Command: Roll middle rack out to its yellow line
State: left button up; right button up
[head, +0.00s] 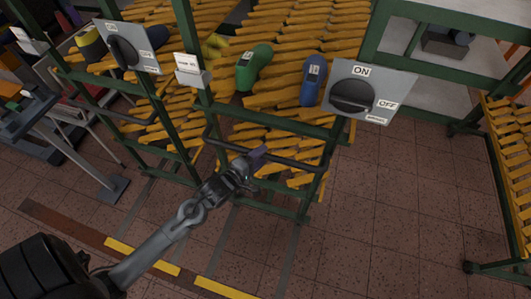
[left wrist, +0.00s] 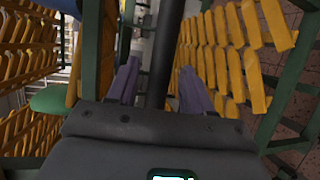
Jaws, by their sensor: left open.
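The middle rack (head: 268,205) has a green frame, yellow slatted shelves and a dark bar handle (head: 295,163) across its front. It stands on floor rails, back from a yellow line (head: 222,288) on the floor. My left gripper (head: 257,157) is at the left part of the handle. In the left wrist view my left gripper's two purple fingers (left wrist: 157,88) stand apart, with the dark handle bar (left wrist: 163,55) running between them. Whether the fingers touch the bar cannot be told. My right gripper is not in view.
A green last (head: 252,68) and a blue last (head: 312,82) sit on the middle rack. An ON/OFF switch panel (head: 370,92) is at its right. Another rack with a switch (head: 127,48) stands to the left, with its own yellow line (head: 142,257). The tiled floor in front is clear.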

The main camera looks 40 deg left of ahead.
pick_arm(q)
jog(key=w, duration=0.3)
jog(key=shift+f, duration=0.25)
jog(key=shift+s, duration=0.1)
jog(key=shift+c, duration=0.4)
grip_shut()
